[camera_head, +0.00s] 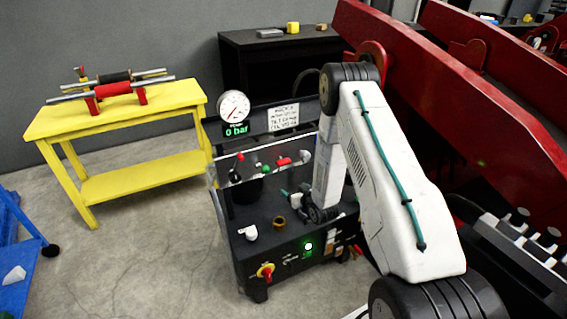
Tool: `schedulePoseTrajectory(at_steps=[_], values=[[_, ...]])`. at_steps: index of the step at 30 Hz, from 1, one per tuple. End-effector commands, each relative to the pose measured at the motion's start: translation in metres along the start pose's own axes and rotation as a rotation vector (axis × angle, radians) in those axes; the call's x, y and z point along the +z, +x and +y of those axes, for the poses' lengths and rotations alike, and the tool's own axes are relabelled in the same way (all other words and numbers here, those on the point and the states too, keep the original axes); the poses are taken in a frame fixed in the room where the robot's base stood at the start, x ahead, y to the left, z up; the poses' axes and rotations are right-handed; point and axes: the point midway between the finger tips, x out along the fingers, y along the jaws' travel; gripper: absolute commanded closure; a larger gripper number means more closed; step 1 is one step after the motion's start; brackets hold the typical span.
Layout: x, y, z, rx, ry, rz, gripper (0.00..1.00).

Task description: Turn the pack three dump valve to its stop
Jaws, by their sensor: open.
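The dark power unit (240,213) stands on the floor in the middle, with several small valves and knobs on its top. A red handle (284,161), a black knob (235,177), a white fitting (251,232) and a brass-coloured ring (279,222) show there. I cannot tell which is the pack three dump valve; no label is readable. My gripper (293,200) is low over the right part of the top, small and partly hidden by my wrist. It is open; I cannot tell whether it touches anything.
A gauge (233,106) stands at the back of the unit, above a green display reading 0 bar. A red and yellow knob (265,271) is on the front. A yellow bench (120,115) is left, large red beams (450,90) right.

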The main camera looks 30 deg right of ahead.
Motion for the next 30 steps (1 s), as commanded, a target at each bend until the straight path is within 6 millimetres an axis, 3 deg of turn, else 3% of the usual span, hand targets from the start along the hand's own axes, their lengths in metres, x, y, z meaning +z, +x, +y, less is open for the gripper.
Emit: schedulePoseTrajectory(at_steps=[1,3,7,11,24,30], values=[[-0.023,0.004,0.0,-0.008,-0.006,0.096,0.24],[-0.048,0.003,-0.001,-0.017,-0.01,0.208,0.24],[-0.071,-0.003,-0.003,-0.027,-0.011,0.32,0.24],[-0.079,0.002,-0.004,-0.028,-0.011,0.351,0.24],[-0.1,0.061,-0.005,-0.027,-0.01,0.348,0.24],[-0.103,0.069,-0.005,-0.027,-0.009,0.346,0.24]])
